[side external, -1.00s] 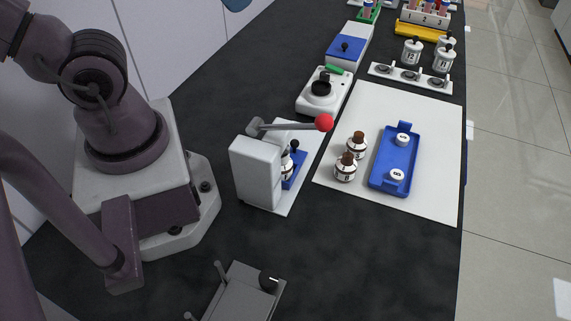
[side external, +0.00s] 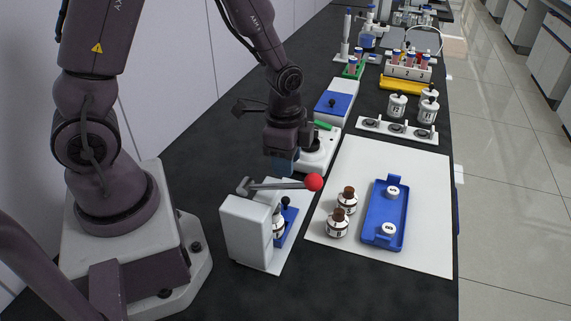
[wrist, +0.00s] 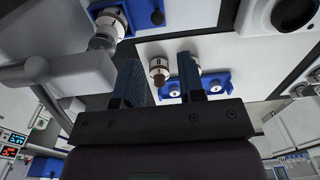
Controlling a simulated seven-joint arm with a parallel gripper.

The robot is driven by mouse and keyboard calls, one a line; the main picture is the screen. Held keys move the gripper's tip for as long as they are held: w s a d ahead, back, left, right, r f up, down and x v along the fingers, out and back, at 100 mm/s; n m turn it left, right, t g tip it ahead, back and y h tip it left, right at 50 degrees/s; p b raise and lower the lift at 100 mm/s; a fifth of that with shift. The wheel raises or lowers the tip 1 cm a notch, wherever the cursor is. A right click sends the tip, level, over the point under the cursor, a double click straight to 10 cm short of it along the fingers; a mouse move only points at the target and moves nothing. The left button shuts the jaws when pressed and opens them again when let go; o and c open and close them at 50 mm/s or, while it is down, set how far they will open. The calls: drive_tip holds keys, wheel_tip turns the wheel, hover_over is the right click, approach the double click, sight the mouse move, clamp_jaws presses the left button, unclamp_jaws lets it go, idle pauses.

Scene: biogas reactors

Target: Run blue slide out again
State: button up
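A grey lever with a red ball (side external: 313,182) reaches across above the slide. My gripper (side external: 284,165) hangs behind the lever, above the bench and apart from the knob. In the wrist view my gripper (wrist: 162,82) is open and empty.
Two brown-capped bottles (side external: 347,200) (side external: 337,223) and a blue tray (side external: 382,213) with two white-topped items are on a white mat (side external: 425,245). A white device (side external: 318,150) with a green part stands just behind my gripper. The front bench is clear.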

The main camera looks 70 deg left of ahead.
sight(286, 197)
wheel_tip(286, 197, down, 2)
drive_tip(key=shift+s+f, duration=0.1)
drive_tip(key=shift+f, duration=4.15)
drive_tip(key=shift+a, duration=0.1)
drive_tip(key=shift+w+a, duration=0.1)
drive_tip(key=shift+w, duration=0.1)
drive_tip(key=shift+w+a, duration=1.25)
